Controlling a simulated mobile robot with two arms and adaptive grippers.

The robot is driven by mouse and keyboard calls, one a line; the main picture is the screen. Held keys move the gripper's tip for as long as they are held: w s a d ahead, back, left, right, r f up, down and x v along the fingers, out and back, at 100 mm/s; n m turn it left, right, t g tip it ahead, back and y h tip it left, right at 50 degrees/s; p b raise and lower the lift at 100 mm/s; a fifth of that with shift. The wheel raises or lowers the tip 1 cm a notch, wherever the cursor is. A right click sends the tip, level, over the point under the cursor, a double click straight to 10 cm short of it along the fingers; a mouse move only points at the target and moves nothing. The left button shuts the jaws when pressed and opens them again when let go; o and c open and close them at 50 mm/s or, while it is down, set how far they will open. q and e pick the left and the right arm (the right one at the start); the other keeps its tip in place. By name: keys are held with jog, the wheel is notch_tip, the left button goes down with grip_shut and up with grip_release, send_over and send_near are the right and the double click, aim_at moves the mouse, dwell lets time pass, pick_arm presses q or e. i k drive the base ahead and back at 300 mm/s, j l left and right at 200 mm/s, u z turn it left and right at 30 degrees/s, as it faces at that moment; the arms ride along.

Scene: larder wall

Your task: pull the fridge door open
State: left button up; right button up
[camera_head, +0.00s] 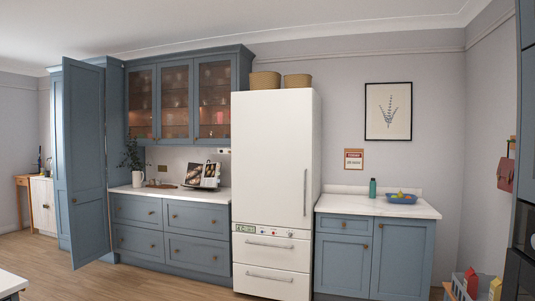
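The white fridge (272,160) stands against the back wall, between two runs of blue cabinets. Its tall upper door (265,155) looks shut. A vertical metal handle (305,192) is on the right side of that door. Two drawers with horizontal handles sit below it, the upper drawer (270,250) and the lower drawer (270,283), and both look shut. Neither of my grippers is in view.
A tall blue cabinet door (85,160) stands open at the left. A low counter (375,205) right of the fridge holds a green bottle (372,188) and a blue bowl (402,198). A crate (460,288) stands lower right. The floor (165,282) before the left drawers looks clear.

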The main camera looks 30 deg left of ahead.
aim_at(272, 130)
jog(key=i+j+u, duration=0.15)
jog(key=i+u, duration=0.25)
jog(key=i, duration=2.95)
jog(key=j+u, duration=0.05)
jog(key=j, duration=0.15)
